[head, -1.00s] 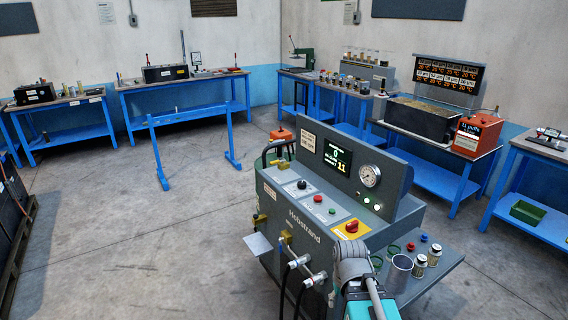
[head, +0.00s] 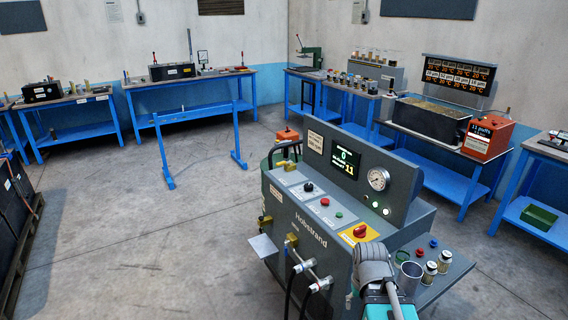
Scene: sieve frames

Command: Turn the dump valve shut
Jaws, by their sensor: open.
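The grey Hobstrand machine (head: 322,238) stands in the middle of the head view. Brass valve fittings show on its left side: one on the front face (head: 291,242) near the black hoses, one lower left (head: 264,221), and one at the top left (head: 287,164). I cannot tell which is the dump valve or how its handle is turned. My arm, with a grey ribbed joint and a teal part, reaches up from the bottom edge in front of the machine's right part. My gripper is not visible; the arm covers part of the machine's front there.
A red rotary switch on a yellow plate (head: 359,231), push buttons and a round gauge (head: 379,179) are on the machine. A side shelf (head: 446,262) holds metal cups and small caps. Black hoses (head: 289,290) hang in front. The floor to the left is open.

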